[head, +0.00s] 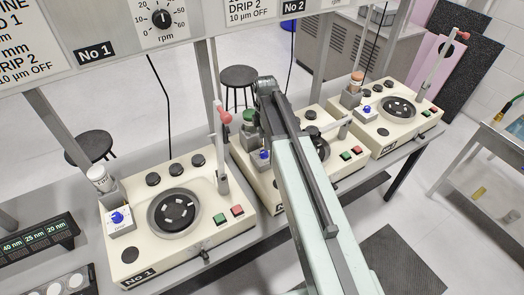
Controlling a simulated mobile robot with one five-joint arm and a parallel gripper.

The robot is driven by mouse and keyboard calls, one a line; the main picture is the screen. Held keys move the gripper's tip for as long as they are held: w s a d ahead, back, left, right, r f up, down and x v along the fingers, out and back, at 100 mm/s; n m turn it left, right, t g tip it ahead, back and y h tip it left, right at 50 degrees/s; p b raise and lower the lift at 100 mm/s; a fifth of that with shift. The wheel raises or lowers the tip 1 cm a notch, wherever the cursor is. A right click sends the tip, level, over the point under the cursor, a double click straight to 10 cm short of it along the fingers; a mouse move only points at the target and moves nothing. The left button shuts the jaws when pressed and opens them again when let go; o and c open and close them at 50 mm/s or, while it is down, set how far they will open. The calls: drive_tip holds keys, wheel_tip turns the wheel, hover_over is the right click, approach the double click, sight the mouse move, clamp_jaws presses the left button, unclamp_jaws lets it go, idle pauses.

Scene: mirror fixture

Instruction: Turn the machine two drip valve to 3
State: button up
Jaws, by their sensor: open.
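Machine two (246,163) is the cream unit in the middle of the bench, partly hidden by my arm. Its blue knob (264,155), which looks like the drip valve, sits on a grey block at the machine's left front, below a green-capped bottle (250,117). The knob's setting is too small to read. My gripper (270,136) is at the dark far end of my arm, just above and beside the blue knob in the picture. It is open, and its fingertips are mostly hidden; I cannot tell whether they touch the knob.
Machine No 1 (142,262) stands to the left with its own blue knob (117,217). A third machine (413,127) stands at the right. An upright red-tipped lever (223,118) rises between machines one and two. Sign panels (95,52) hang along the top, above the bench.

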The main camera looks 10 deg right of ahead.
sight(264, 152)
wheel_tip(264, 152, down, 7)
drive_tip(key=b, duration=0.6)
drive_tip(key=shift+a, duration=0.15)
drive_tip(key=shift+r, duration=0.1)
clamp_jaws()
